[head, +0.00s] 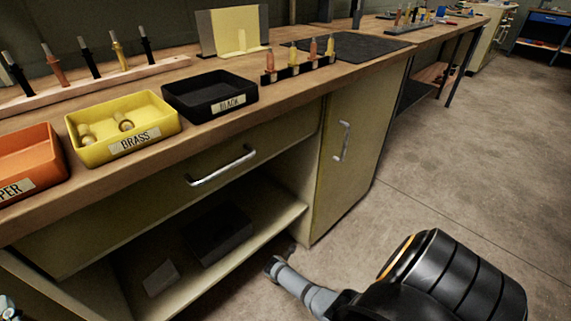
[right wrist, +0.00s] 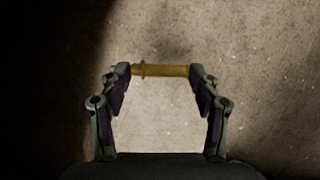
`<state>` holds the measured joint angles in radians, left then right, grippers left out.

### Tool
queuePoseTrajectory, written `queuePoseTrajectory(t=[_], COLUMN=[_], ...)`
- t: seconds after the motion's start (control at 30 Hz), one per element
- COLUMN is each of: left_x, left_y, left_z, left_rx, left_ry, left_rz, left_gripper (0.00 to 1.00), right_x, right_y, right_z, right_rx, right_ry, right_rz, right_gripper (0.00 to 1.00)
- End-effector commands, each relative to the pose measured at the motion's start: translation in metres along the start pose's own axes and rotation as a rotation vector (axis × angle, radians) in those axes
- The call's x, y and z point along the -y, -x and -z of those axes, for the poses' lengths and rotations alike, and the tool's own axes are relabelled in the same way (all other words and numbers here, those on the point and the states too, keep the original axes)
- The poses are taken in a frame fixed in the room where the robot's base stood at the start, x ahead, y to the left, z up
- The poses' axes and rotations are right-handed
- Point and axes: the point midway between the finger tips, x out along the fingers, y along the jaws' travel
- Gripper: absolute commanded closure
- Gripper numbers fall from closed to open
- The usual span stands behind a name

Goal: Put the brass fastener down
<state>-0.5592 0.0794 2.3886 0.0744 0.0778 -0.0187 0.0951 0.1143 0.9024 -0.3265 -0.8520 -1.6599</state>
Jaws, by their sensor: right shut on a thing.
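My right gripper (right wrist: 160,72) is shut on a brass fastener (right wrist: 168,71). The fastener lies crosswise between the fingertips, its collar near the left finger, with bare floor behind it. In the head view my right arm reaches low over the floor at the lower right, in front of the bench; the fastener cannot be made out there. The yellow tray (head: 91,156) labelled BRASS stands on the bench with brass fasteners (head: 124,122) in it. A small grey-green piece at the lower left corner may be my left gripper; its jaws cannot be read.
An orange tray (head: 48,163) stands left of the yellow one, and an empty black tray (head: 210,108) labelled BLACK right of it. Behind are a wooden rack (head: 150,72) of several fasteners and a dark rack (head: 293,71) of more.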

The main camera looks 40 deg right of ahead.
Motion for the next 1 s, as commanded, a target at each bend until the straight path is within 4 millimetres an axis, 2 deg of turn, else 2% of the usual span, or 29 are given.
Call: queuePoseTrajectory(t=[0.1, 0.27, 0.4, 0.5, 0.63, 0.8, 1.0], left_x=[0.0, -0.003, -0.007, -0.011, -0.016, -0.021, -0.025], left_y=[0.012, 0.043, 0.081, 0.112, 0.156, 0.207, 0.243], left_z=[-0.046, -0.106, -0.151, -0.176, -0.201, -0.217, -0.224], left_rx=[0.201, 0.467, 0.694, 0.868, 1.079, 1.295, 1.442], left_ry=[0.016, 0.038, 0.057, 0.069, 0.084, 0.1, 0.111], left_rz=[0.001, -0.001, -0.008, -0.015, -0.027, -0.041, -0.052], left_gripper=[0.54, 0.54, 0.54, 0.54, 0.54, 0.54, 0.54], right_x=[0.001, 0.002, 0.003, 0.003, 0.005, 0.006, 0.006], right_y=[0.007, 0.012, 0.017, 0.024, 0.031, 0.036, 0.04], right_z=[-0.003, -0.005, -0.008, -0.011, -0.013, -0.016, -0.018], right_rx=[0.0, 0.0, 0.0, 0.001, 0.001, 0.001, 0.001], right_ry=[-0.001, -0.002, -0.003, -0.004, -0.006, -0.008, -0.009], right_rz=[0.001, 0.001, 0.002, 0.003, 0.004, 0.004, 0.005], right_gripper=[0.63, 0.63, 0.63, 0.63, 0.63, 0.63, 0.63])
